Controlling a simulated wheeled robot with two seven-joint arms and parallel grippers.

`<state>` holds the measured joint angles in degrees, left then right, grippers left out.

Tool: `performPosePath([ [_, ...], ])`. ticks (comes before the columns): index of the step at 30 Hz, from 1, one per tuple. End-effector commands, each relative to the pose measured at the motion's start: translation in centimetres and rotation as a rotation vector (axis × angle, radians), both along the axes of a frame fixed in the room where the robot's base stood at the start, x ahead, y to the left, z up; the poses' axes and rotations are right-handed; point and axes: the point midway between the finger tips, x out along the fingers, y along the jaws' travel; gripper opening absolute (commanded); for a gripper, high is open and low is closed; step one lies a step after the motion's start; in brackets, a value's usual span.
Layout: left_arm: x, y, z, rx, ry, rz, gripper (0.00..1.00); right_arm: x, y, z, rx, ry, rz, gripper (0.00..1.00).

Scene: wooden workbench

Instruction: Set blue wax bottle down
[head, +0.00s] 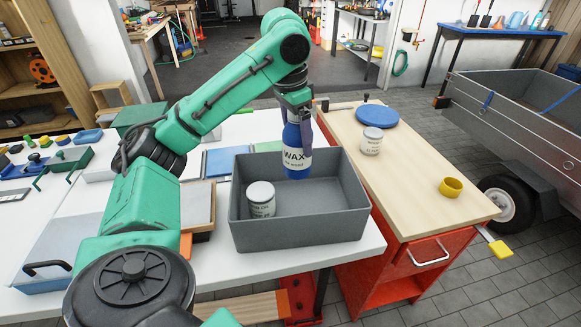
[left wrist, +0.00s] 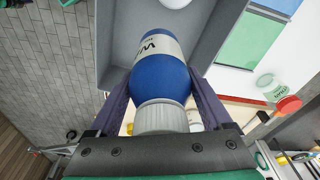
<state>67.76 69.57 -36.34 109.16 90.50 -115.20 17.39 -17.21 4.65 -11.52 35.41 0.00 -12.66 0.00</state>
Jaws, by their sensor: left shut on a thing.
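The blue wax bottle (head: 297,155), with a white WAX label, hangs upright from my left gripper (head: 298,110). Its lower part shows against the inside of the grey bin (head: 300,232); I cannot tell if its base touches the bin floor. In the left wrist view the gripper's fingers close on both sides of the blue bottle (left wrist: 160,80), near its white cap (left wrist: 160,117). A white-labelled can (head: 261,199) stands in the left part of the bin. My right gripper is not in view.
The bin stands on a white table (head: 275,262). To its right, a red cabinet with a wooden top (head: 408,178) holds another can (head: 371,141), a blue disc (head: 377,115) and a yellow ring-shaped piece (head: 451,188). The bin's right half is clear.

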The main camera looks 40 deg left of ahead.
Motion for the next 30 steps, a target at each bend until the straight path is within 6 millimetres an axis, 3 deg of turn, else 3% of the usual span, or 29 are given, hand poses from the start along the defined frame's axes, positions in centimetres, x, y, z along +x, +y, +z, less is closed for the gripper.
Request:
performPosePath([
  [1,-0.1,0.2,-2.7,0.002,0.001,0.003,0.0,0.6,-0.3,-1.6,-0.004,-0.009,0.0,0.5],
  [6,-0.1,0.2,-7.5,0.003,0.001,0.004,0.0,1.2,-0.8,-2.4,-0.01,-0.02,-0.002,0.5],
  [15,-0.1,0.2,-12.8,0.002,0.0,0.003,0.0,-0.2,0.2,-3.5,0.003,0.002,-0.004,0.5],
  [18,-0.1,0.2,-14.1,0.002,-0.003,0.002,0.0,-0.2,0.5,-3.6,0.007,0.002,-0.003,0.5],
  [28,-0.1,0.2,-14.3,0.001,-0.003,0.002,0.0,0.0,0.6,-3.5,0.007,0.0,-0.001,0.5],
  [29,-0.1,0.1,-14.4,0.0,-0.002,0.002,0.94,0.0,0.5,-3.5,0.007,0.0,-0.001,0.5],
  [30,-0.1,0.1,-14.4,0.0,-0.002,0.002,1.0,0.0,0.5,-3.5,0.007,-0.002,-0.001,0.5],
])
